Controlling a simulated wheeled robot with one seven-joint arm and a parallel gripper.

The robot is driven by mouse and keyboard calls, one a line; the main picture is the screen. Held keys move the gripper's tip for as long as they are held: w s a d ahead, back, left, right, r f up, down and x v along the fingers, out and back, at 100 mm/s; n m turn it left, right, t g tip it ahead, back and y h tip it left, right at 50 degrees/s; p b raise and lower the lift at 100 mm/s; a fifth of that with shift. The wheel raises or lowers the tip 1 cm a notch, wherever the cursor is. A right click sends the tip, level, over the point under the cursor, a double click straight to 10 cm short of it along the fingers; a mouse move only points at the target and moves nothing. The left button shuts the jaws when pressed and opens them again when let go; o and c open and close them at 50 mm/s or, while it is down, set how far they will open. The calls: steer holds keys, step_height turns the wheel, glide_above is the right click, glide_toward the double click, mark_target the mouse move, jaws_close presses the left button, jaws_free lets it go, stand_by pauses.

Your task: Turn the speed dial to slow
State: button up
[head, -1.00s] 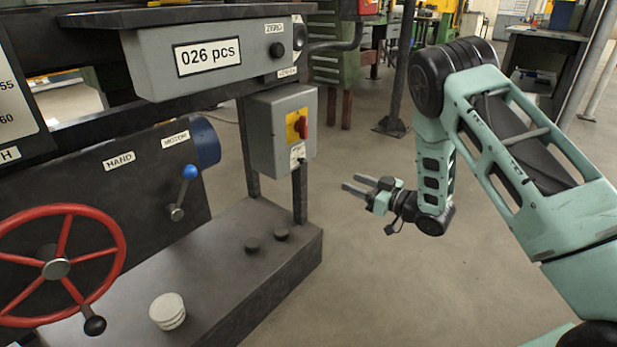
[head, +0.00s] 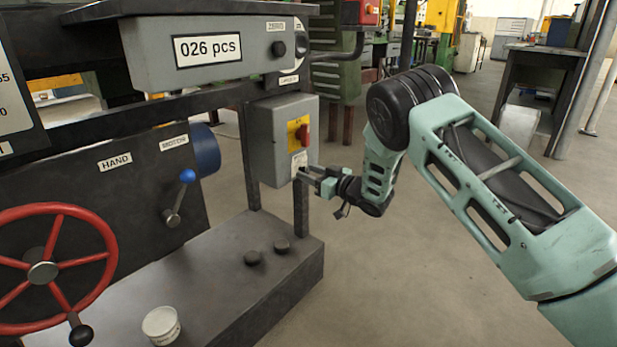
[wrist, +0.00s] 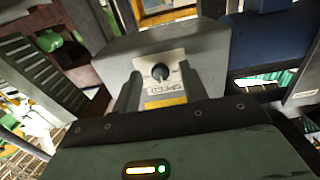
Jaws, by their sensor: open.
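The speed dial (wrist: 160,72) is a small dark knob on a pale plate on the grey switch box, with a label beside it in the wrist view. That view appears turned over. In the head view the pale plate (head: 299,162) sits on the box's right face below the red switch; the dial itself is hard to make out there. My gripper (head: 307,175) is at the box's lower right. In the wrist view my gripper's open fingers (wrist: 162,82) lie either side of the dial, with nothing visibly gripped. The dial's setting cannot be read.
The red switch (head: 305,134) on its yellow plate is close above my gripper. A counter box (head: 150,65) with knobs overhangs the switch box. A blue-knobbed lever (head: 181,195), red handwheel (head: 42,272) and white container (head: 161,325) are left. Open floor lies right.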

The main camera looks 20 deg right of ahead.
steer(key=shift+w+a, duration=0.3)
steer(key=shift+w, duration=0.15)
jaws_close()
steer(key=shift+n, duration=0.3)
steer(key=n, duration=0.5)
steer(key=n+b, duration=0.1)
steer(key=n, duration=0.5)
steer(key=shift+b, duration=0.35)
steer(key=shift+d+n, duration=0.1)
steer(key=shift+n, duration=0.2)
